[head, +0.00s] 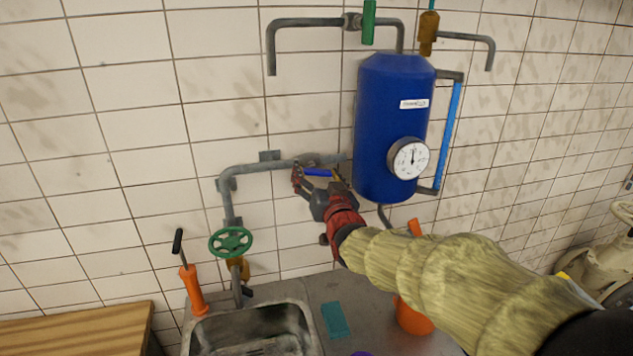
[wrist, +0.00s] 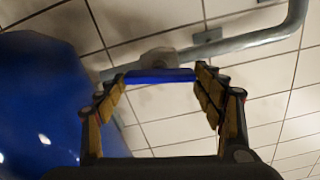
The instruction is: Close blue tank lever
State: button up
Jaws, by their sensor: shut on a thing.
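The blue tank (head: 392,110) hangs on the tiled wall, with a round gauge (head: 409,158) on its lower front. A grey pipe runs left from it, and the blue lever (head: 319,172) sits on that pipe. My gripper (head: 318,178) is at the lever, just left of the tank. In the wrist view the blue lever (wrist: 160,76) lies crosswise between my fingertips, and my gripper (wrist: 160,78) is shut on it. The lever looks roughly in line with the pipe (wrist: 235,43). The tank (wrist: 45,100) fills the left of the wrist view. The fingers partly hide the valve in the head view.
A green handwheel (head: 231,242) is on the pipe at lower left. Below are a metal sink (head: 255,330), an orange pump (head: 193,290), a teal cloth (head: 335,319) and an orange container (head: 413,318). Green (head: 369,22) and orange (head: 428,32) handles are above.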

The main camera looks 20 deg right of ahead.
jog(key=m+b, duration=0.1)
jog(key=b, duration=0.1)
jog(key=m+b, duration=0.1)
jog(key=m, duration=0.1)
jog(key=shift+d+f+m+b, duration=0.1)
jog(key=shift+f+m+b, duration=0.1)
jog(key=shift+m+b, duration=0.15)
jog(key=m+b, duration=0.3)
jog(key=shift+m, duration=0.25)
jog(key=m+b, duration=0.3)
jog(key=m, duration=0.1)
jog(key=shift+d, duration=0.1)
jog(key=shift+m+b, duration=0.85)
jog(key=shift+m, duration=0.85)
jog(key=o, duration=1)
jog(key=shift+o, duration=0.7)
